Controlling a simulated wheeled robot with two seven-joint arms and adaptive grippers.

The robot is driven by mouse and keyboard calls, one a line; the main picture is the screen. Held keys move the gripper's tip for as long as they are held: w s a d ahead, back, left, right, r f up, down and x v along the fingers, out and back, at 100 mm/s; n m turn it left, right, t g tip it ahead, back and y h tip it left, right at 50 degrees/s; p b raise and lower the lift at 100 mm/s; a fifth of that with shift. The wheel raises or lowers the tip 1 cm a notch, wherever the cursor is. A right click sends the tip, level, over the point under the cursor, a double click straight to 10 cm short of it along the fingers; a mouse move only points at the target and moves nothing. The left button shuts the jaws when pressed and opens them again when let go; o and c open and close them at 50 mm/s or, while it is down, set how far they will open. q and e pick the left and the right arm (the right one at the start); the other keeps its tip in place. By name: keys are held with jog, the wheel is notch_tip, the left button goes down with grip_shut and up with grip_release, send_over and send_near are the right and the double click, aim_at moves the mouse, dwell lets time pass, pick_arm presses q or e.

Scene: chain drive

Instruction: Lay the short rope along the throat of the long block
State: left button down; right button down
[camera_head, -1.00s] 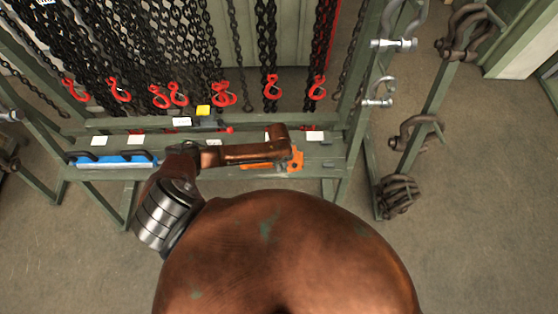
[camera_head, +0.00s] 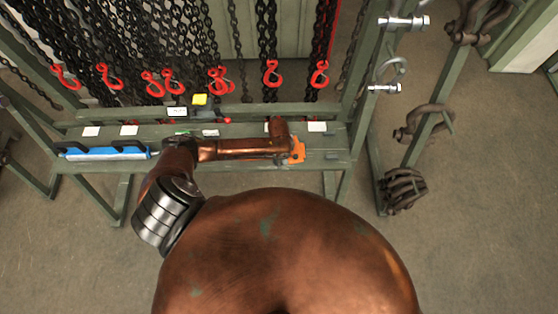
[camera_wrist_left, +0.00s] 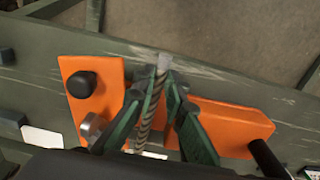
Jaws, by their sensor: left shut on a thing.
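The short rope (camera_wrist_left: 148,122) is a grey twisted strand with a metal end. It stands between the two green-edged fingers of my left gripper (camera_wrist_left: 164,88), which is shut on it. In the left wrist view the rope and fingers are over the gap between two orange parts (camera_wrist_left: 230,125) of a block on the green shelf. Whether the rope touches the block I cannot tell. The orange block also shows in the head view (camera_head: 297,151), partly behind my left arm. My right gripper is not in view.
Shackles (camera_head: 405,187) hang on the posts at the right. Bare floor lies in front.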

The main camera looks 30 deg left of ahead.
pick_arm(q)
jog(key=shift+f+b, duration=0.3)
jog(key=shift+f, duration=0.45)
dwell(0.4)
jog(key=c, duration=1.9)
grip_release()
notch_tip(320, 180, up, 12)
